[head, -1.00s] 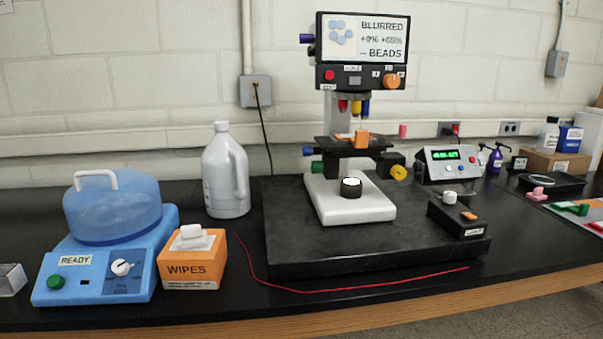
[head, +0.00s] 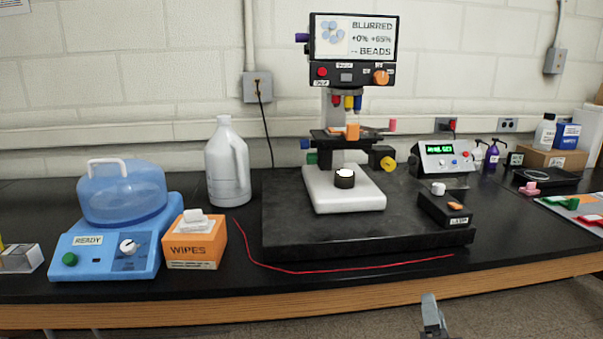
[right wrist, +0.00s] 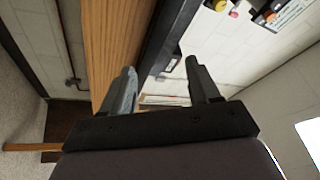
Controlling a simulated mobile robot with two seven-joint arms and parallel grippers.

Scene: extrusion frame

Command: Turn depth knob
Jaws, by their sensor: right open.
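The microscope (head: 343,188) stands on a black slab, its screen (head: 353,38) reading "BLURRED", "+0% +65%" and "BEADS". Several knobs show on it: a purple one (head: 301,37) left of the screen, an orange one (head: 381,77) on the panel, blue (head: 305,144) and green (head: 311,158) ones left of the stage, and a yellow one (head: 388,163) at right. I cannot read which is the depth knob. My right gripper (head: 431,300) is in front of the bench edge, well away from the microscope. The right wrist view shows its two fingers (right wrist: 160,72) apart and empty. My left gripper is out of view.
A red cord (head: 340,268) lies along the front of the slab (head: 290,232). A small black box (head: 446,209) sits on the slab's right. A wipes box (head: 195,250), blue centrifuge (head: 110,235) and white jug (head: 228,165) stand left. The bench front (head: 250,313) has free room before it.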

